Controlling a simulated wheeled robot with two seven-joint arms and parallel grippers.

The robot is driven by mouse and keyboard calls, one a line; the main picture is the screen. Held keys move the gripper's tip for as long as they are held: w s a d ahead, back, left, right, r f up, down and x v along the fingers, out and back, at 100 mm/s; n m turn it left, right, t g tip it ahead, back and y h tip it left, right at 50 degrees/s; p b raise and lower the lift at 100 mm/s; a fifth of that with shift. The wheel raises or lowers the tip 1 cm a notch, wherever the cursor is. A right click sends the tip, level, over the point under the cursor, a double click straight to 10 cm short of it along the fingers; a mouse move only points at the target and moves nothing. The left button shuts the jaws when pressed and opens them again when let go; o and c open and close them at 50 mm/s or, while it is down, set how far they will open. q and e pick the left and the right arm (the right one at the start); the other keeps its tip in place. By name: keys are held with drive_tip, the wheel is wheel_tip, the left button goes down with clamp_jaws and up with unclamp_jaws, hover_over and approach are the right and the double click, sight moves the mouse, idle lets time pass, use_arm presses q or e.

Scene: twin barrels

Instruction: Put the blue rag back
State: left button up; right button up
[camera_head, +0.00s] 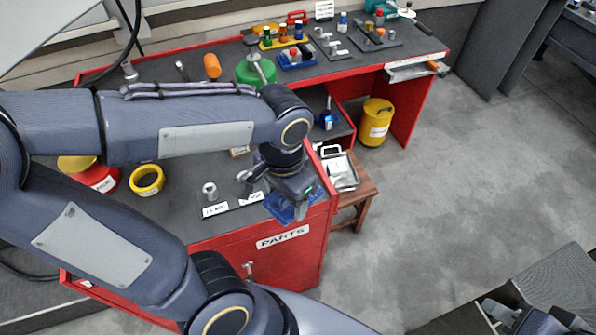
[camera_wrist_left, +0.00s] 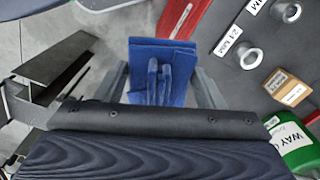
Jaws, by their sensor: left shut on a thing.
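The blue rag (camera_head: 283,212) is a folded cloth at the front right corner of the red parts bench (camera_head: 290,258). My left gripper (camera_head: 297,208) reaches down over that corner and is shut on the rag. In the left wrist view the rag (camera_wrist_left: 165,55) sits between the two fingers of the left gripper (camera_wrist_left: 160,85). I cannot tell whether the rag touches the bench top. Dark parts that look like my right gripper (camera_head: 525,320) show at the lower right edge, cut off by the frame; their opening is unclear.
Labelled metal rings (camera_head: 210,190) stand on the bench near the gripper. A metal tray (camera_head: 340,170) rests on a wooden stool (camera_head: 362,185) to the right. A yellow drum (camera_head: 376,122) stands behind it, and a blue item (camera_head: 327,120) sits on a shelf. Open floor lies to the right.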

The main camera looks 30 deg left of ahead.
use_arm(q)
drive_tip(key=w+a+f, duration=0.2)
drive_tip(key=w, duration=0.1)
drive_tip(key=w+a+f, duration=0.1)
drive_tip(key=w+f, duration=0.2)
drive_tip(key=w+a+f, duration=0.2)
drive_tip(key=w+f, duration=0.1)
drive_tip(key=w, duration=0.1)
drive_tip(key=shift+a+f, duration=0.2)
drive_tip(key=shift+a, duration=0.1)
drive_tip(key=shift+w+a+f, duration=0.1)
drive_tip(key=shift+w+f, duration=0.05)
drive_tip(key=shift+f, duration=0.8)
drive_tip(key=shift+w+f, duration=0.15)
drive_tip(key=shift+f, duration=0.75)
drive_tip(key=shift+f, duration=0.15)
drive_tip(key=o, duration=1)
drive_tip(key=shift+o, duration=0.2)
